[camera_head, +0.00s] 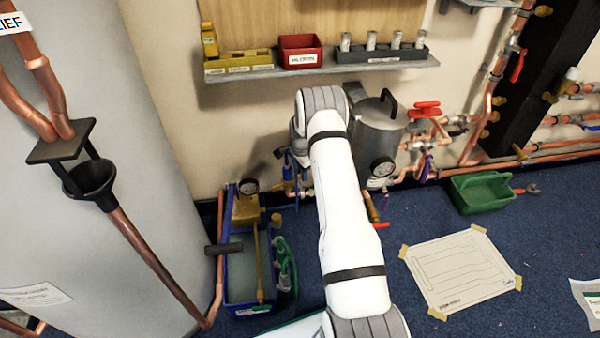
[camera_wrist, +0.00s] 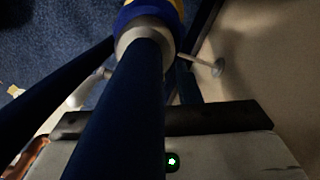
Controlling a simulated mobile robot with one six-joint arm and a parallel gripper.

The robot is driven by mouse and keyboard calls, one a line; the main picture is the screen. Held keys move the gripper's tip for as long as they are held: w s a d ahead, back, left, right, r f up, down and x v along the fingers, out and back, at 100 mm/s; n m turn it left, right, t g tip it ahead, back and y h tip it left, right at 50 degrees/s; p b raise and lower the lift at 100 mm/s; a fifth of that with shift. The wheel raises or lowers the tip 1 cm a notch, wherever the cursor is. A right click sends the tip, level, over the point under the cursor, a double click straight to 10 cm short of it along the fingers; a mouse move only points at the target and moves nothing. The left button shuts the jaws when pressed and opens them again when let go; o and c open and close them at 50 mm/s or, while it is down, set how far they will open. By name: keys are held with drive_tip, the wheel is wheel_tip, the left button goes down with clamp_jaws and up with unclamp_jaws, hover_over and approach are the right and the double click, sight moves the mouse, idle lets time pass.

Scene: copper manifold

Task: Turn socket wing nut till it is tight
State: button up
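In the wrist view, a pale metal collar (camera_wrist: 135,38) sits under a blue and yellow body (camera_wrist: 152,10) at the top. A thin metal arm with a flat round end (camera_wrist: 205,64) sticks out to the right, and a pale rounded piece (camera_wrist: 84,92) shows at the left. These look like parts of the socket wing nut, but its middle is covered. Long dark blue shapes cross in front of it. I cannot tell whether my gripper touches it or how far apart its fingers are. In the head view my white arm hides the gripper.
A silver tank (camera_head: 375,135) and copper pipework with red handles (camera_head: 425,108) stand right of my arm. A shelf (camera_head: 320,70) hangs above. A blue crate (camera_head: 225,285) stands at left, a green carrier (camera_head: 482,190) at right. The blue carpet is open beside a taped sheet (camera_head: 462,270).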

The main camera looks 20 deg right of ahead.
clamp_jaws()
idle(0.4)
